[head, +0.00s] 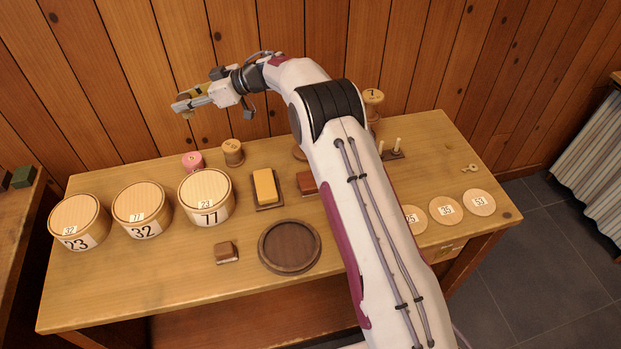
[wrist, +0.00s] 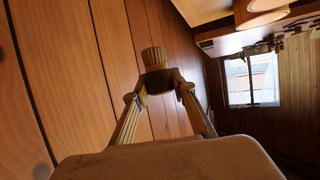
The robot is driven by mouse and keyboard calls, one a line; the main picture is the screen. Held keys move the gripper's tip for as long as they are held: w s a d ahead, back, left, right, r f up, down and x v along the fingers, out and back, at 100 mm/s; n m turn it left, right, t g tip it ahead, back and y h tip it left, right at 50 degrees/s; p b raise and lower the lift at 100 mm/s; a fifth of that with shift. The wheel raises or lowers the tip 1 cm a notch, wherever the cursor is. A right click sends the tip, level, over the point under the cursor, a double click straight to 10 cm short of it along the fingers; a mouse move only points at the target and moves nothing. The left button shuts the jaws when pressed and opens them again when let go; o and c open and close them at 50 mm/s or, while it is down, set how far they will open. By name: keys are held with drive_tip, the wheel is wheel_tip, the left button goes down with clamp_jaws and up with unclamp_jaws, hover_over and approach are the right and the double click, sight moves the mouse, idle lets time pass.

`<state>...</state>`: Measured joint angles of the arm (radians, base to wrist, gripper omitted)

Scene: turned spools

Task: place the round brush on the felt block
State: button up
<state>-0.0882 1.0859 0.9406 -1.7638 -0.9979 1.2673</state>
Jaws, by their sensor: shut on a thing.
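My gripper (head: 183,106) is raised above the back left of the table, near the wood wall. In the wrist view its fingers (wrist: 160,86) are shut on a small round piece, which looks like the round brush (wrist: 155,57), with a ribbed tan end and a darker body. In the head view it is tiny and partly covered by the fingers. A yellow block on a dark base (head: 264,186), perhaps the felt block, lies mid-table, well apart from my gripper. A reddish-brown block (head: 306,182) beside my arm is partly hidden, so I cannot be sure which is felt.
Several numbered round boxes (head: 142,222) stand at the left. A pink spool (head: 193,162) and a wooden spool (head: 232,152) stand behind them. A dark round tray (head: 289,270) and small brown block (head: 227,252) lie in front. Numbered discs (head: 445,210) lie at right. My arm crosses the table.

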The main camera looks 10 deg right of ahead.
drive_tip(key=s+d+m+t, duration=0.1)
drive_tip(key=s+d, duration=0.2)
drive_tip(key=d, duration=1)
drive_tip(key=s+d+m+t, duration=0.1)
drive_tip(key=s+d, duration=0.2)
drive_tip(key=d, duration=1.1)
drive_tip(key=n+g, duration=0.3)
drive_tip(key=g, duration=0.1)
hover_over(312, 179)
drive_tip(key=shift+s+d+f+y, duration=0.1)
drive_tip(key=shift+f+y, duration=0.15)
drive_tip(key=shift+y, duration=0.05)
drive_tip(key=shift+t, duration=0.3)
drive_tip(key=shift+f, duration=3.15)
drive_tip(key=shift+f, duration=1.85)
